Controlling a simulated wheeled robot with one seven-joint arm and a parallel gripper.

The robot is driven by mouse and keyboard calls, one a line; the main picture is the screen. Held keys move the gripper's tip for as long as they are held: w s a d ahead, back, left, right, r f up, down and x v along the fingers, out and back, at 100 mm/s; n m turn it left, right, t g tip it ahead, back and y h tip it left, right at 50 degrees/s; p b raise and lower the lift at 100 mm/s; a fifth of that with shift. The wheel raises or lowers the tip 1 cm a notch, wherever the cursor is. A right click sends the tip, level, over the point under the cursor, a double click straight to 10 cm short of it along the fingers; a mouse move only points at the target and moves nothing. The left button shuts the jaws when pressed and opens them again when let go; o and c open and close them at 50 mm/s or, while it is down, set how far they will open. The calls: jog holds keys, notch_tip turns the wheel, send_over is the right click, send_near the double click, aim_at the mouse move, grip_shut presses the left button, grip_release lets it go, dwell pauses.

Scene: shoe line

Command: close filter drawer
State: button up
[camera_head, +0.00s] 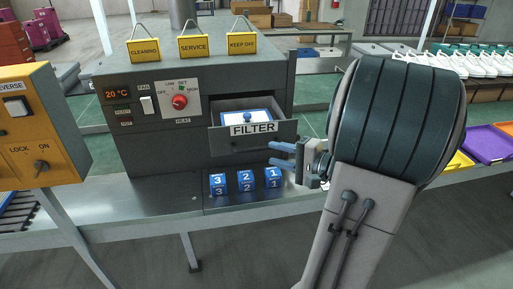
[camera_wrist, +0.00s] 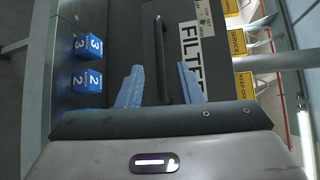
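The filter drawer (camera_head: 262,131) juts out of the grey machine (camera_head: 120,143), open, with its FILTER label on the front. A white and blue filter (camera_head: 240,117) sits inside it. My gripper (camera_head: 281,155) has blue fingers and is just right of the drawer front. In the wrist view, my gripper (camera_wrist: 158,88) is open, its two fingers apart on either side of the dark drawer handle (camera_wrist: 163,60). Whether a finger touches the handle cannot be told.
Blue numbered blocks (camera_head: 246,181) stand on the metal shelf below the drawer. Yellow signs (camera_head: 193,46) stand on top of the machine. A yellow control box (camera_head: 38,125) is at the left. Shoes (camera_head: 470,62) and coloured trays (camera_head: 487,143) are at the right.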

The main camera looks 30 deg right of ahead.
aim_at(259, 149)
jog(key=x, duration=0.7)
grip_shut()
